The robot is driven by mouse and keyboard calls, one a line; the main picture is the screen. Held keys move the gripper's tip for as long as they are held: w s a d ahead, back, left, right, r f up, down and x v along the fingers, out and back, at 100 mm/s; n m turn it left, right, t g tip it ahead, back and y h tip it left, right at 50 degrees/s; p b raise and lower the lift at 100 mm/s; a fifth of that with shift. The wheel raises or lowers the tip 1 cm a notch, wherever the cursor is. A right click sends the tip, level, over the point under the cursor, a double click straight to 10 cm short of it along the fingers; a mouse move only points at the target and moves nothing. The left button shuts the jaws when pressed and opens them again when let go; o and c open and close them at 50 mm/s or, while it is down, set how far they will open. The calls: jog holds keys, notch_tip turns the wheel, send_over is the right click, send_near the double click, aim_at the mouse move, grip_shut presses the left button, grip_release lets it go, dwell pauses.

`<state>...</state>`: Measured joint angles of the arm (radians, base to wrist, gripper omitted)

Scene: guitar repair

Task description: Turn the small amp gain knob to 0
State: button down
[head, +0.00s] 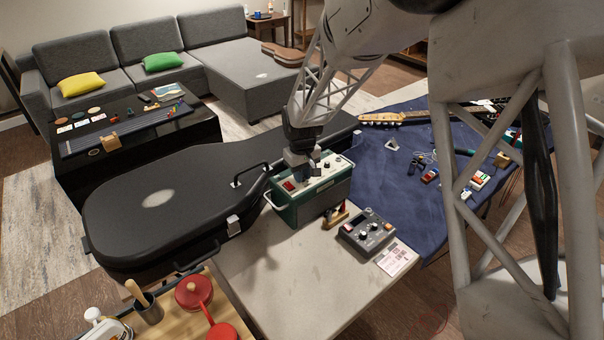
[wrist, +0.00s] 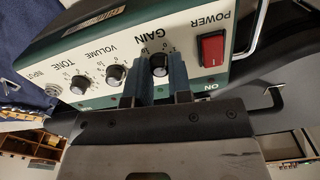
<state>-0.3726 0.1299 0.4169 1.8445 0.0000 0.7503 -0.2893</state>
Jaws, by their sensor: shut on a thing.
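The small amp (head: 312,200) is a green box with a cream control panel, standing on the pale bench top below my gripper (head: 300,167). In the wrist view its panel (wrist: 189,55) shows upside down, with knobs marked GAIN, VOLUME and TONE. The black gain knob (wrist: 159,64) sits between the blue-grey fingers of my gripper (wrist: 157,82), which is shut on it. The knob's white mark points toward the GAIN label; the fingers hide part of the scale. The volume knob (wrist: 115,75) and tone knob (wrist: 80,86) are clear of the fingers.
A red power switch (wrist: 212,50) is beside the gain knob. A grey pedal-like box (head: 365,232) and a small wooden piece with red (head: 335,217) stand near the amp. A black guitar case (head: 160,205) lies to the left. A blue cloth (head: 400,180) covers the right side.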

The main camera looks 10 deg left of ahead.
jog(key=shift+n, duration=1.9)
jog(key=c, duration=1)
grip_release()
jog(key=shift+c, duration=0.2)
jog(key=shift+r, duration=0.15)
jog(key=shift+r, duration=3.8)
